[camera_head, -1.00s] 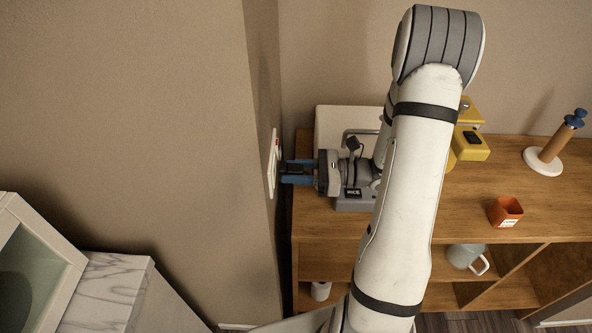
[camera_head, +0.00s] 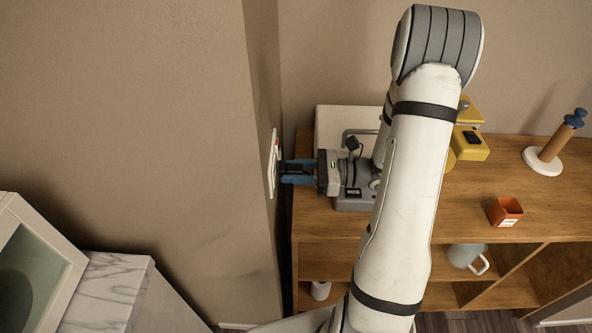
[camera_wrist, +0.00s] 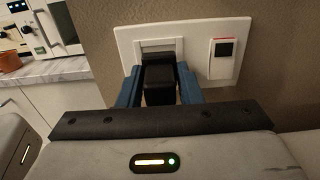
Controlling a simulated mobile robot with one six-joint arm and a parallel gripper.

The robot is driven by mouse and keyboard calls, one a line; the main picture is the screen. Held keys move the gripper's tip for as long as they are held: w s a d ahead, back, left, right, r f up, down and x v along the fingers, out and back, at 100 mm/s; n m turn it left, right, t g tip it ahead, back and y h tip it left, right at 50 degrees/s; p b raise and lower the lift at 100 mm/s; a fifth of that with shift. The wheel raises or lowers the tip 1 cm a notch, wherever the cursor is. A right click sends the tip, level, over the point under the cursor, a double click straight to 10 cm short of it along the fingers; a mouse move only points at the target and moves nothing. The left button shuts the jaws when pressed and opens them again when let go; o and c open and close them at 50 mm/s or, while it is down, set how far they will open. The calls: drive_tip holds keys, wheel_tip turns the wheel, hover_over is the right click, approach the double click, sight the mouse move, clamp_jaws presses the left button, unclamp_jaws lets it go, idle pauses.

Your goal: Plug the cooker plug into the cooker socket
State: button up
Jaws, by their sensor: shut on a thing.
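The cooker plug (camera_wrist: 159,84) is a black block between the blue fingers of my gripper (camera_wrist: 159,92) in the wrist view. My gripper is shut on it. The cooker socket (camera_wrist: 193,38) is a white wall plate with a framed opening at left and a dark switch at right. The plug is right in front of the left opening and overlaps it; I cannot tell how deep it sits. In the head view, my gripper (camera_head: 284,173) points left at the white socket plate (camera_head: 272,170) on the wall, fingertips at or very near it. The plug is hidden there.
A blue-grey mug (camera_head: 467,258) sits on a lower shelf. A marble counter (camera_head: 108,285) is at lower left.

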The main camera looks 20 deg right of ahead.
drive_tip(key=shift+w+a, duration=0.15)
drive_tip(key=shift+a, duration=0.45)
drive_tip(key=o, duration=1.1)
drive_tip(key=b+v, duration=0.1)
drive_tip(key=v, duration=0.6)
drive_tip(key=shift+d+b, duration=0.35)
